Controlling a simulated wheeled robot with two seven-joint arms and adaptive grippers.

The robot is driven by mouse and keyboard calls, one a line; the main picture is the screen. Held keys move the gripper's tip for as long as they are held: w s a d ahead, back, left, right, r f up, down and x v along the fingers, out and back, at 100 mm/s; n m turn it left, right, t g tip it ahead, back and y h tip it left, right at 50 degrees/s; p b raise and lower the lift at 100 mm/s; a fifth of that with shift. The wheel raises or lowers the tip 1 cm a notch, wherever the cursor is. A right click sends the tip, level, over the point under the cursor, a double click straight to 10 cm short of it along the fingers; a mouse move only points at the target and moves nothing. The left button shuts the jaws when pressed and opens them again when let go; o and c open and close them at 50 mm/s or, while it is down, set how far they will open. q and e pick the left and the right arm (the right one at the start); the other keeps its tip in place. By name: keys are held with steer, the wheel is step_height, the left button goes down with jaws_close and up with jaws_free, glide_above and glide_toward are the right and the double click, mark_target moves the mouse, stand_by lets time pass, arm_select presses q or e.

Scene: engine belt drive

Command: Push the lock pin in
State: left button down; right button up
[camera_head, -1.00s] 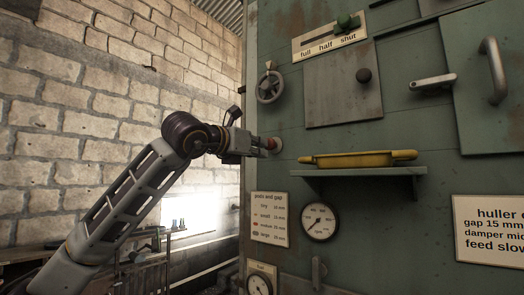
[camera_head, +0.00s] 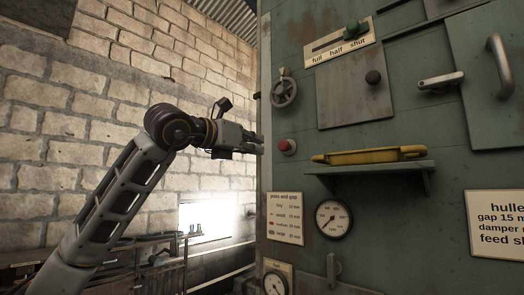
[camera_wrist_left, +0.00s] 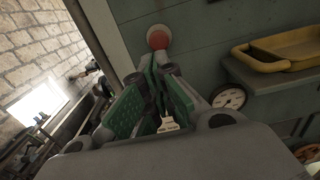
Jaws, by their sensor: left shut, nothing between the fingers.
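A round red knob (camera_head: 288,147), which looks like the lock pin, sits on a pale collar on the green machine panel, near its left edge. It also shows in the left wrist view (camera_wrist_left: 158,38), just beyond the fingertips. My left gripper (camera_head: 261,145) is shut and empty, to the left of the knob with a gap between them in the head view. In the left wrist view its green-padded fingers (camera_wrist_left: 157,62) point at the knob. How far the knob stands out is hard to tell. My right gripper is not in view.
A handwheel (camera_head: 284,92) is above the knob. A shelf (camera_head: 375,168) with a yellow tray (camera_head: 370,155) is to its right. A posted chart (camera_head: 286,217) and a gauge (camera_head: 333,219) are below.

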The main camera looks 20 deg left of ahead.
arm_select(q)
steer(key=shift+b+v, duration=0.65)
steer(key=shift+v, duration=1.95)
